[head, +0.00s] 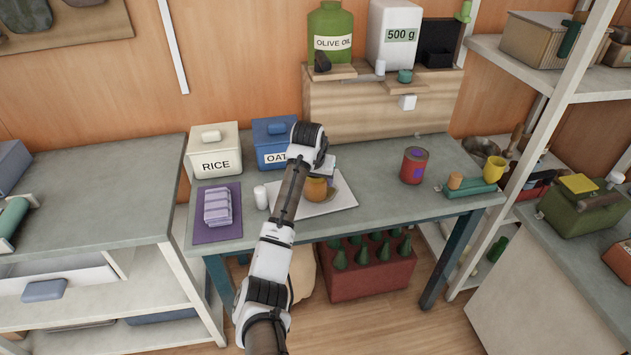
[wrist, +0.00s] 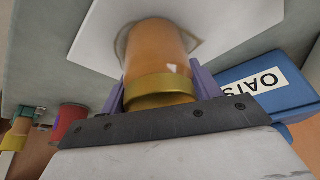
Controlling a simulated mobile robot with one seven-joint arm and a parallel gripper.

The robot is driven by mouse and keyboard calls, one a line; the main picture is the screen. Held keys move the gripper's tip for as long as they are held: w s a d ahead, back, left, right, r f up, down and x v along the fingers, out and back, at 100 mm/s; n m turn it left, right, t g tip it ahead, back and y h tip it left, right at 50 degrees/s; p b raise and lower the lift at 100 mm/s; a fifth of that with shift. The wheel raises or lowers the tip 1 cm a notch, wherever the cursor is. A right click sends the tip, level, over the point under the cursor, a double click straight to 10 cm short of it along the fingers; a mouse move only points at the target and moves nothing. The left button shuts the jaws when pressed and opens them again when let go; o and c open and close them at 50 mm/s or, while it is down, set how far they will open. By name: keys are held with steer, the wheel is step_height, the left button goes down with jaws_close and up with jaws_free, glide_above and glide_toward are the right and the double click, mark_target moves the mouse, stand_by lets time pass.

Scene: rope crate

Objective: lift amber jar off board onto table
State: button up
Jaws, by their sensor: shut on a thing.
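The amber jar (head: 316,190) is at the white board (head: 342,200) on the grey table (head: 380,186), partly hidden behind my arm in the head view. In the wrist view the amber jar (wrist: 158,52) has a gold lid and sits between the purple fingers of my gripper (wrist: 160,88). My gripper (head: 318,178) is shut on the jar. The white board (wrist: 95,30) shows behind the jar in the wrist view. I cannot tell whether the jar's base touches the board.
A white cylinder (head: 261,197) and a purple mat (head: 218,232) with a lilac stack are left of the board. The rice box (head: 214,160) and blue oats box (head: 270,135) stand behind. A red can (head: 414,165) stands to the right. Clear table lies between board and can.

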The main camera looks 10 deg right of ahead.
steer(key=shift+r, duration=0.1)
step_height(320, 180, up, 20)
steer(key=b, duration=0.3)
stand_by(0.6)
